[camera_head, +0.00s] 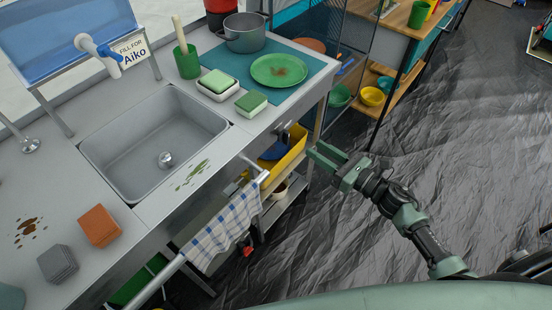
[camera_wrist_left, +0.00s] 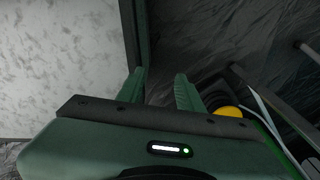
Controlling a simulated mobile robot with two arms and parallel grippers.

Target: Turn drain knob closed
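I see no clear drain knob in the head view. The sink (camera_head: 133,137) is a grey basin with a round metal drain (camera_head: 165,159) in its floor. In the left wrist view, a yellow rounded thing (camera_wrist_left: 229,113) shows just right of my left gripper (camera_wrist_left: 160,88); I cannot tell whether it is the knob. My left gripper is open, with nothing visible between its fingers; the head view does not show it. My right gripper (camera_head: 316,152) is open and empty, right of the counter, away from the sink.
A checked towel (camera_head: 226,230) hangs on the front rail (camera_head: 170,268). Below the counter are a yellow bin (camera_head: 292,150) and shelves. A green plate (camera_head: 279,70), a pot (camera_head: 245,35) and sponges (camera_head: 251,103) stand on the counter. Dark floor at right is open.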

